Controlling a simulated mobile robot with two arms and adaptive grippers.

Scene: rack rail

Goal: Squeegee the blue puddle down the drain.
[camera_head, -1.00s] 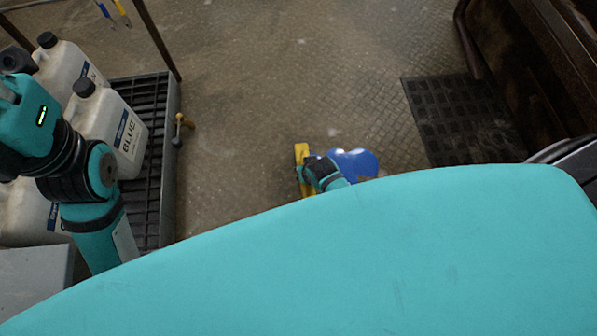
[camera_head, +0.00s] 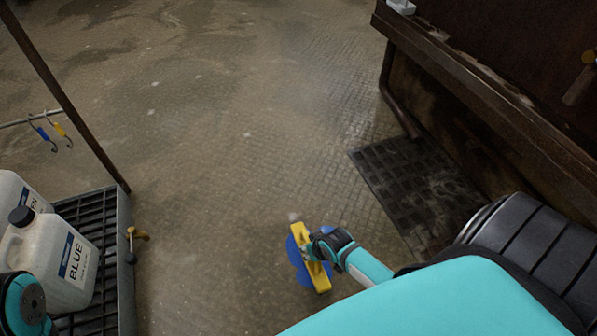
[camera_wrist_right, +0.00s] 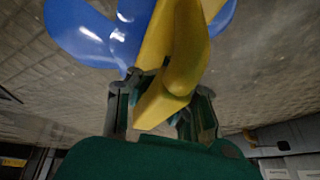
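The blue puddle (camera_head: 295,262) lies on the floor at lower middle in the head view, partly hidden by the squeegee. It also shows behind the squeegee in the right wrist view (camera_wrist_right: 88,32). The yellow squeegee (camera_head: 319,275) lies across the puddle, with blue on both sides of it. My right gripper (camera_head: 314,245) is shut on the yellow squeegee; its fingers straddle the grip in the wrist view. A dark floor grate (camera_head: 400,178), which looks like the drain, lies up and right of the puddle. My left gripper is out of view.
A brown trough or bench (camera_head: 480,85) stands along the right, with a pipe beside the grate. White jugs, one labelled BLUE (camera_head: 62,262), stand on a rack (camera_head: 124,265) at left with a brass tap (camera_head: 136,237). The floor between is clear.

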